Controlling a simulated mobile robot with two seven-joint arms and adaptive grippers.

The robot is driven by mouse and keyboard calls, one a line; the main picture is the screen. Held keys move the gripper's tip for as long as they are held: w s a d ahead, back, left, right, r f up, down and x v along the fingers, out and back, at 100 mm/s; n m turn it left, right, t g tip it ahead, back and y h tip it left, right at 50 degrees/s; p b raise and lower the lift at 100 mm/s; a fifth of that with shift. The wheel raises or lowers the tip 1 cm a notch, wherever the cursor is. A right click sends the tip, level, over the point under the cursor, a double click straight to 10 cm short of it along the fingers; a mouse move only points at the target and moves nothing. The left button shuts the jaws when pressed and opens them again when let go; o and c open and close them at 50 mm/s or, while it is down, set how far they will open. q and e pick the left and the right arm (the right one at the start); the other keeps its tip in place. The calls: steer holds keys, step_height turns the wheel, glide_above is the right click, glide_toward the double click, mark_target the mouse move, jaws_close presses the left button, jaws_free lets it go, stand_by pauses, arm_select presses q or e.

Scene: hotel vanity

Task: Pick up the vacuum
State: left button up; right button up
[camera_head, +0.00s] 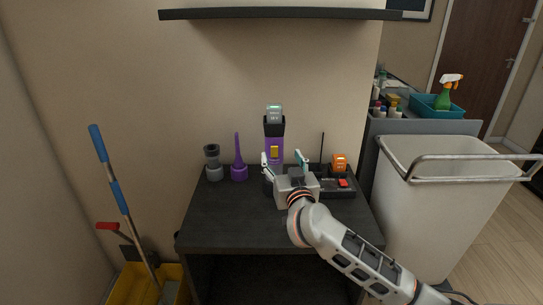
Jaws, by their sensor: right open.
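The vacuum (274,129) is a purple upright handheld unit with a grey top, a black band and a yellow button. It stands at the back of the dark cabinet top (225,222), against the wall. My right gripper (285,160) is open in front of the vacuum, its two fingertips pointing up and toward it, on either side of its lower body in the picture. I cannot tell whether they touch it. The gripper hides the vacuum's base. My left gripper is not in view.
A grey nozzle (213,163) and a purple nozzle (239,168) stand left of the vacuum. A black tray (336,190) with an orange device (340,162) sits to the right. A dark shelf (280,14) hangs above. A white cart (440,200) stands right; a yellow bucket (128,285) stands lower left.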

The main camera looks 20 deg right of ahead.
mark_target(277, 153)
steer(key=shift+w+a, duration=0.1)
steer(key=shift+w, duration=0.35)
steer(key=w, duration=0.2)
steer(key=shift+w+f+b, duration=0.1)
steer(key=shift+w+b, duration=0.2)
steer(key=shift+b, duration=0.05)
steer(key=w+b, duration=0.1)
steer(key=w, duration=0.3)
steer(key=shift+w+f, duration=0.15)
steer(key=shift+w, duration=0.15)
steer(key=c, duration=1.6)
steer(key=shift+r, duration=0.2)
